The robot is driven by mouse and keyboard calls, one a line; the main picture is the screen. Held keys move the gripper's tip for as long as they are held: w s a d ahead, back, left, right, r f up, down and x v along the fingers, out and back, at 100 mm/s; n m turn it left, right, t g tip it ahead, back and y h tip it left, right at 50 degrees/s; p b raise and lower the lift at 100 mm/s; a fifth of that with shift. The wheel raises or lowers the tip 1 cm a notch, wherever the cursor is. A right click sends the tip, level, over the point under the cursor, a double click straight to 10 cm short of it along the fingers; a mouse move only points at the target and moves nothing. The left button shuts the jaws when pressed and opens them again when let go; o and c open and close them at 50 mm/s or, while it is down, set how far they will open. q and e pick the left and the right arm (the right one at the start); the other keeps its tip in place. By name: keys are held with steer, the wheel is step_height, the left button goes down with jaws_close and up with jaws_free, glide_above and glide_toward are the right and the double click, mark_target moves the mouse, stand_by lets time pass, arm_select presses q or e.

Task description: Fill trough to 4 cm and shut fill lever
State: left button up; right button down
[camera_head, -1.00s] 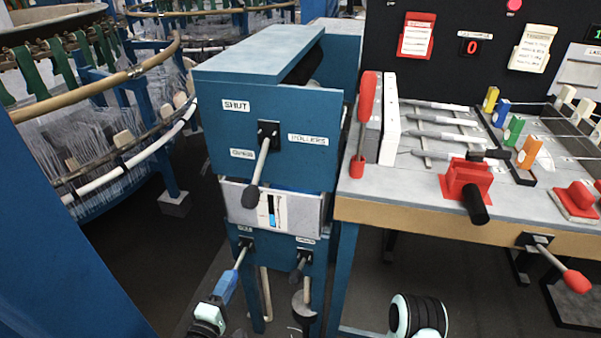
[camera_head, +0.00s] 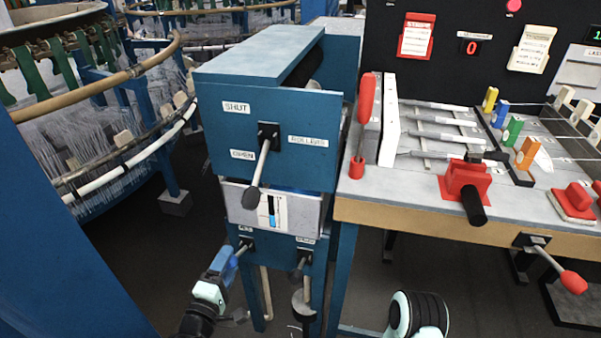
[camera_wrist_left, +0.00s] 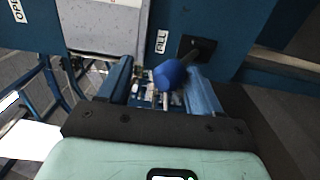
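The grey trough (camera_head: 297,214) sits in the blue stand, with a level gauge (camera_head: 272,212) on its front. The gauge has a blue column; its marks are too small to read. The fill lever (camera_head: 239,254) is below left of the trough, under a small label. Its round blue knob (camera_wrist_left: 170,76) shows in the left wrist view, beside the FILL label (camera_wrist_left: 162,41). My left gripper (camera_head: 225,260) is at this lever. Its fingers (camera_wrist_left: 160,92) are apart with the knob between them; a gap shows at the left finger.
A second dark lever (camera_head: 299,268) hangs just right of the fill lever. The long roller lever (camera_head: 262,168) sticks out above the trough. A workbench (camera_head: 400,208) with red fixtures stands right. The loom ring (camera_head: 110,175) is at the left.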

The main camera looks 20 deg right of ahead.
arm_select(q)
steer(key=shift+s+a+f, duration=0.1)
steer(key=shift+f, duration=0.15)
steer(key=p+v, duration=0.3)
steer(key=v, duration=0.5)
steer(key=shift+f, duration=0.1)
